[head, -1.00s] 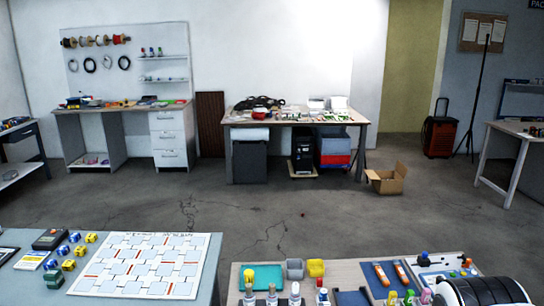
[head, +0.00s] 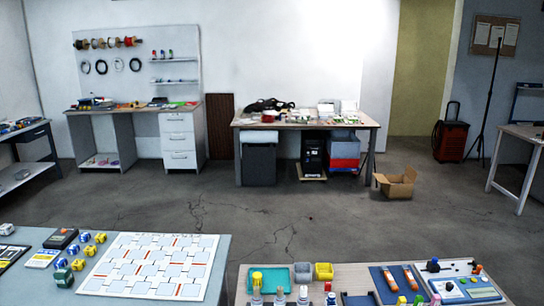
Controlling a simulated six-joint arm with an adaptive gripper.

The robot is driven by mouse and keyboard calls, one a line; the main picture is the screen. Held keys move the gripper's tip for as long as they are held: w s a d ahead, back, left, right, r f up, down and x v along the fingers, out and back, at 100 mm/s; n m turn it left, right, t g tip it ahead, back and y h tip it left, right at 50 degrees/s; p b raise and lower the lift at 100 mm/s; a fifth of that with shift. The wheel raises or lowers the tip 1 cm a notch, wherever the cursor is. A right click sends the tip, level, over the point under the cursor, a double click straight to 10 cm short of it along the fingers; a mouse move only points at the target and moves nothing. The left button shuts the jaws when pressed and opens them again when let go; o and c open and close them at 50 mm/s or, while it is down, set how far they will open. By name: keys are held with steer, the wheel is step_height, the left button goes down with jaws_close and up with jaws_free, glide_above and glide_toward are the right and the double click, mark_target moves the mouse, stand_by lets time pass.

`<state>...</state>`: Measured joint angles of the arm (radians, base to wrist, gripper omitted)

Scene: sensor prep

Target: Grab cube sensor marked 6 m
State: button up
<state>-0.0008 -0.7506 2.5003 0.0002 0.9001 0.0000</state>
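My gripper is not in view.
A white grid sheet (head: 150,266) lies right of the cubes. A dark handheld device (head: 60,238) lies behind them. A cluttered bench (head: 345,270) stands right, across a gap. An open cardboard box (head: 396,184) sits on the otherwise open floor.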

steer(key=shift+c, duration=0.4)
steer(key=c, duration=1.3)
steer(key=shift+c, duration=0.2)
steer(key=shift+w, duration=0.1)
